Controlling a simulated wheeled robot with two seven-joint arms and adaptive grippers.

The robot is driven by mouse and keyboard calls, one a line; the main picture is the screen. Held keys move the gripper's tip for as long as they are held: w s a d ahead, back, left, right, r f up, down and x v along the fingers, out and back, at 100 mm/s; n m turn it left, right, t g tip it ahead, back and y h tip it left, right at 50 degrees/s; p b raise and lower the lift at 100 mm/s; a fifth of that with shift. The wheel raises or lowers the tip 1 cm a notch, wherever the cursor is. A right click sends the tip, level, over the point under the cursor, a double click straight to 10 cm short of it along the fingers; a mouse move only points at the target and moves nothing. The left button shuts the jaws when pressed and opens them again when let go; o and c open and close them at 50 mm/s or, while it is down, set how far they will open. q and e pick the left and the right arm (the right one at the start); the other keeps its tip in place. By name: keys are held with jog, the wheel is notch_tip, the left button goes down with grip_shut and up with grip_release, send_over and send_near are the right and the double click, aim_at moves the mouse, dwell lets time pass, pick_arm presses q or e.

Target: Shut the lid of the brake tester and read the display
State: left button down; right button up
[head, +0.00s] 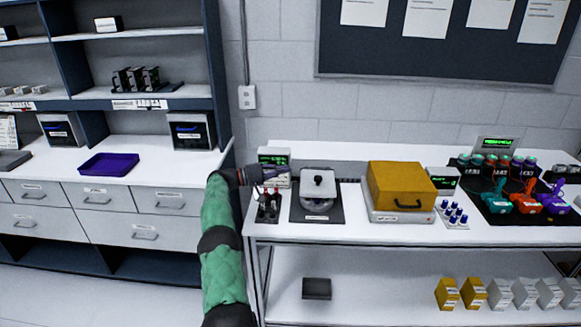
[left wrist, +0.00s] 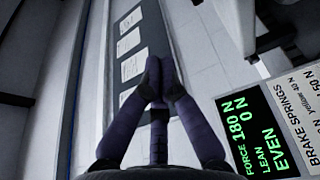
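The brake tester seems to be the round grey device (head: 316,205) on a dark mat at the table's left end. Its pale lid (head: 318,182) with a dark knob lies over the body; I cannot tell whether it is fully seated. A display (head: 273,157) stands behind it to the left. In the left wrist view the display (left wrist: 257,135) reads FORCE 180 N, LEAN 0 N, EVEN, beside a BRAKE SPRINGS label. My left gripper (head: 262,174) is in front of the display, left of the lid and apart from it. Its fingertips (left wrist: 155,72) meet, with nothing visible between them.
Small dark and red parts (head: 268,203) stand between my left arm and the tester. A yellow box with a handle (head: 402,183) sits to the right, beside another small display (head: 443,177). Coloured tools (head: 525,200) lie farther right. A purple tray (head: 108,165) is on the left counter.

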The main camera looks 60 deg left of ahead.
pick_arm(q)
jog(key=shift+s+a+f+p, duration=0.2)
jog(key=shift+s+a+f, duration=0.05)
jog(key=shift+s+a, duration=0.35)
jog(key=shift+s+a+f+p, duration=0.25)
jog(key=shift+s+a, duration=0.2)
jog(key=shift+s, duration=0.3)
jog(key=shift+s+a+f+p, duration=0.15)
jog(key=shift+s+a+f, duration=0.15)
jog(key=shift+s+a, duration=0.3)
